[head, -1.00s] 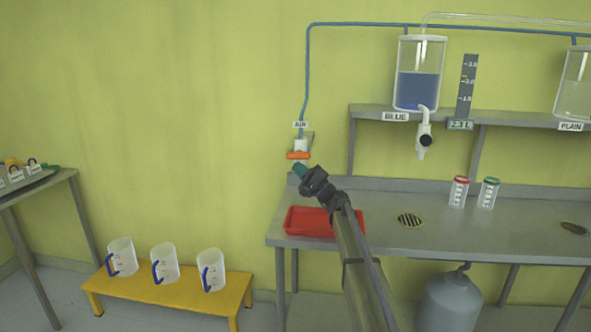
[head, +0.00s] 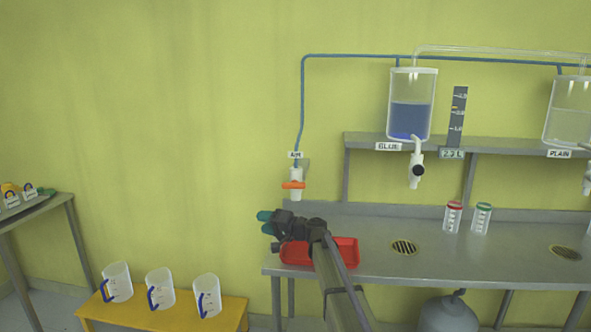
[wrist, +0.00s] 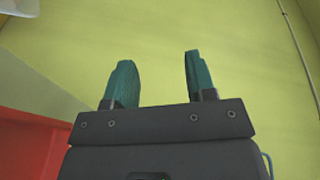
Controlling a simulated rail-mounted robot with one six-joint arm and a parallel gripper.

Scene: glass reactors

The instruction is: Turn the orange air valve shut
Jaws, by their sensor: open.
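The orange air valve (head: 293,185) is a flat orange handle on a white fitting under the AIR label, at the lower end of the blue air line on the wall. Its handle lies crosswise, roughly level in the head view. My gripper (head: 264,222) is below and a little left of the valve, apart from it. In the wrist view my gripper (wrist: 157,80) shows two teal fingers spread apart with nothing between them. The valve is not visible in the wrist view.
A red tray (head: 347,252) sits on the grey bench (head: 450,262) beneath my arm. Several jugs, including one clear jug (head: 207,297), stand on the yellow stool (head: 180,318). The wall left of the valve is bare.

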